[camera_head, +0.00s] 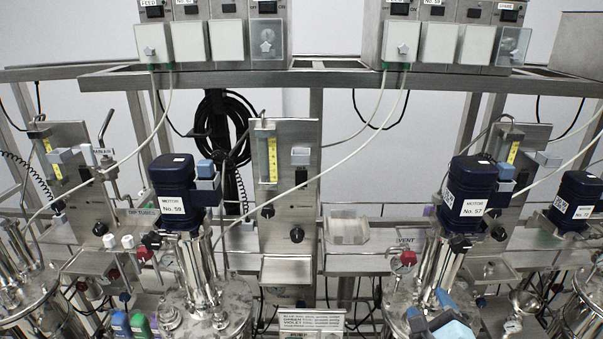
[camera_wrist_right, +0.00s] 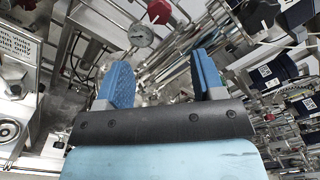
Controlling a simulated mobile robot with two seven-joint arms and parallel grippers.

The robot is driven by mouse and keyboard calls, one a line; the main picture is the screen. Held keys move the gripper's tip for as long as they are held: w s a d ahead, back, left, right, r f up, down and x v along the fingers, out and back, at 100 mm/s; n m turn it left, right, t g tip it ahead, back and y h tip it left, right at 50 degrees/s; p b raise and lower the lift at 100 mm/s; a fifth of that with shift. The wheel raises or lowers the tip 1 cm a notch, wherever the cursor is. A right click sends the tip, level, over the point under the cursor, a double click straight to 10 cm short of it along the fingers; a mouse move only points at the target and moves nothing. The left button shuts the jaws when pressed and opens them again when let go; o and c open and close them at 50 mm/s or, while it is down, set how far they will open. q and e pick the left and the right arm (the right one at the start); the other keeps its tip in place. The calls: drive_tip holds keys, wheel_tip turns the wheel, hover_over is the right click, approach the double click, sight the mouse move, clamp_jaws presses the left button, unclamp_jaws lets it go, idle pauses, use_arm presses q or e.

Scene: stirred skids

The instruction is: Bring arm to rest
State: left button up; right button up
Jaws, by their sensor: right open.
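My right gripper (camera_head: 430,310) shows at the bottom edge of the head view, right of centre, in front of the steel vessel under the motor labelled No. 57 (camera_head: 469,190). In the right wrist view its two blue fingers (camera_wrist_right: 162,68) stand wide apart with nothing between them. Steel pipework lies beyond the fingertips. Most of my right arm is out of the head view. My left gripper is in neither view.
A motor labelled No. 59 (camera_head: 174,195) tops another steel vessel at left. A steel panel (camera_head: 286,180) stands between them. Control boxes line the upper rail (camera_head: 330,79). A pressure gauge (camera_wrist_right: 141,35) and red knob (camera_wrist_right: 159,11) sit beyond my right fingers. Hoses cross the middle.

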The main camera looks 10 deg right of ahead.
drive_tip(key=s+a+f+n+y, duration=0.4)
drive_tip(key=a+f+n+y, duration=0.5)
drive_tip(key=n, duration=1)
drive_tip(key=s+a+f+n+g+h, duration=0.1)
drive_tip(key=s+a+f+n+g, duration=0.1)
drive_tip(key=f+n, duration=0.4)
drive_tip(key=s+a+f+n+g+h, duration=0.1)
drive_tip(key=s+f+n+g, duration=0.3)
drive_tip(key=f, duration=0.6)
drive_tip(key=s+a+n, duration=0.1)
drive_tip(key=s+n, duration=0.1)
drive_tip(key=s, duration=0.1)
drive_tip(key=shift+a+g, duration=0.25)
drive_tip(key=shift+g, duration=0.05)
